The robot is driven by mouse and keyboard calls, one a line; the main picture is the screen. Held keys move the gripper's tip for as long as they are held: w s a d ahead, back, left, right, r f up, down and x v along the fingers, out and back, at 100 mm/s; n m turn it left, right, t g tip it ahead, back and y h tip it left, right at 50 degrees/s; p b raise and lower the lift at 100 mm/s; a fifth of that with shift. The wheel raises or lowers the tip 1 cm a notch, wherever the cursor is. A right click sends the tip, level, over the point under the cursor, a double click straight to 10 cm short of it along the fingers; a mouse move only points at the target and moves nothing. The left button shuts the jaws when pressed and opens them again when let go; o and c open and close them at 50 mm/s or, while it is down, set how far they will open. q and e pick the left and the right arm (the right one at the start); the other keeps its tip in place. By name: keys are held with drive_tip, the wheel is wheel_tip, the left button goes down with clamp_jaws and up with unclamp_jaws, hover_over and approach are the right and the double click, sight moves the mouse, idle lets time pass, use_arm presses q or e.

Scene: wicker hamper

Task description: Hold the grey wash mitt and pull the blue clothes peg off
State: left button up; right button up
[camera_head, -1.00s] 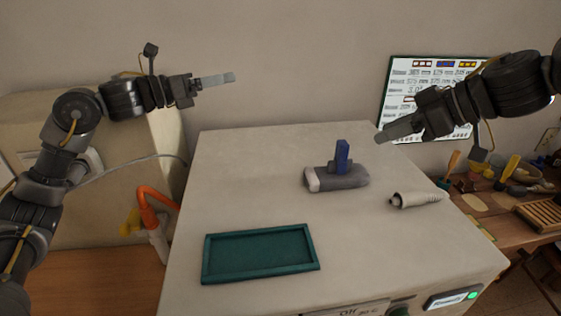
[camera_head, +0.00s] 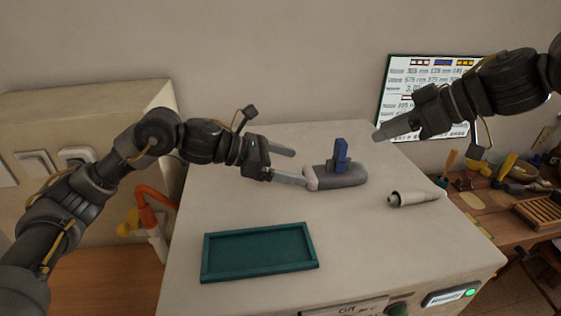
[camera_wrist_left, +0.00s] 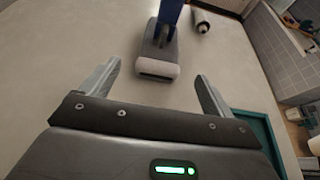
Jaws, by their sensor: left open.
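The grey wash mitt (camera_head: 347,180) lies on the pale worktop, its lighter cuff end facing left. The blue clothes peg (camera_head: 341,153) stands upright on top of it. In the left wrist view the mitt (camera_wrist_left: 159,52) and peg (camera_wrist_left: 170,12) are ahead of the fingers. My left gripper (camera_head: 299,167) is open and empty, just left of the mitt's cuff. In the wrist view its fingers (camera_wrist_left: 158,82) are spread to either side, short of the cuff. My right gripper (camera_head: 378,137) hovers above and right of the peg; I cannot tell whether its fingers are apart.
A teal tray (camera_head: 205,262) lies empty at the front left of the worktop. A pale tapered object (camera_head: 414,198) lies right of the mitt. An orange pipe (camera_head: 150,203) stands beyond the left edge. A side table with tools (camera_head: 490,208) is at right.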

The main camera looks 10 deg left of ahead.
sight(320, 172)
use_arm(q)
drive_tip(key=x, duration=0.9)
drive_tip(key=shift+r, duration=0.1)
drive_tip(key=shift+a, duration=0.1)
drive_tip(key=c, duration=0.3)
drive_tip(key=shift+c, duration=0.2)
drive_tip(key=c, duration=0.7)
drive_tip(key=shift+c, duration=0.2)
idle(0.4)
